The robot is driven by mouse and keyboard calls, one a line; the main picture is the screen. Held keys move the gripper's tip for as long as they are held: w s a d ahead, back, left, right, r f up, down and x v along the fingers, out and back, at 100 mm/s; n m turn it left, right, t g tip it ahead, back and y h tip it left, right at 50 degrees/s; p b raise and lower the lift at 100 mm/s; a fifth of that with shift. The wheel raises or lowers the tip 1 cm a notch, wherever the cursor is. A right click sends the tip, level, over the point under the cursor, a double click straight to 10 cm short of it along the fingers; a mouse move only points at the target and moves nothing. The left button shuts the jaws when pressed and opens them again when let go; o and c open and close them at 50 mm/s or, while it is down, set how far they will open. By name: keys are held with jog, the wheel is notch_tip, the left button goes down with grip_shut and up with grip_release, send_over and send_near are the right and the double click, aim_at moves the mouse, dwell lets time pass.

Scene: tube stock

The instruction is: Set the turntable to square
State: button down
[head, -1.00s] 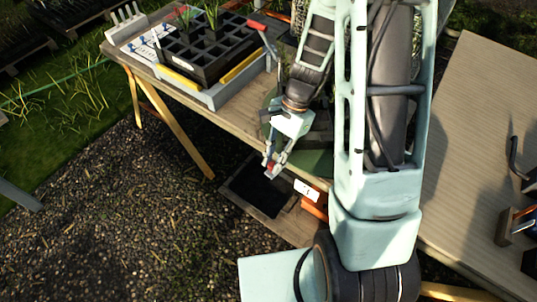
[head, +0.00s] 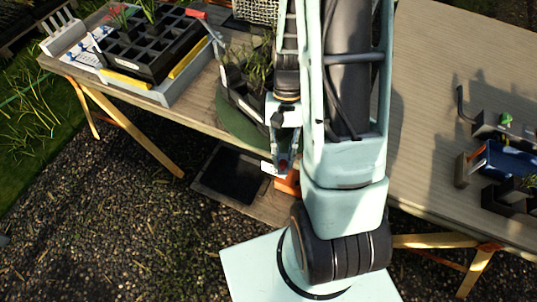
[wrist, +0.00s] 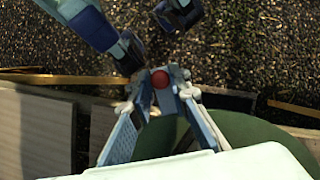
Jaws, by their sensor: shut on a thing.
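The turntable is a green disc (head: 232,122) at the table's front edge, partly hidden by my arm. A dark tray with grassy plants (head: 250,75) stands on it, set at an angle to the table edge. My gripper (head: 283,166) is at the disc's front side, by the table edge. In the wrist view, my gripper (wrist: 160,84) is shut on a red knob (wrist: 160,78), with the green disc (wrist: 265,140) below it. How the knob joins the turntable is hidden.
A white label (head: 269,169) and an orange part (head: 288,184) sit close to my gripper. A black cell tray (head: 150,45) stands at the back left. A right-hand table (head: 430,100) holds several small containers. Gravel lies in front.

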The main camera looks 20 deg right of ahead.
jog(key=shift+s+d+n+h, duration=0.35)
jog(key=shift+d+n, duration=0.45)
jog(key=shift+d, duration=1.05)
jog(key=shift+s+d+n+h, duration=0.3)
jog(key=shift+d+n, duration=0.5)
jog(key=shift+d, duration=1.1)
jog(key=shift+s+d+n+h, duration=0.3)
jog(key=shift+d+n, duration=0.5)
jog(key=shift+d, duration=1.25)
jog(key=c, duration=1.8)
grip_release()
jog(key=shift+r, duration=0.1)
jog(key=v, duration=1.1)
jog(key=shift+w+r, duration=0.25)
jog(key=shift+r, duration=0.1)
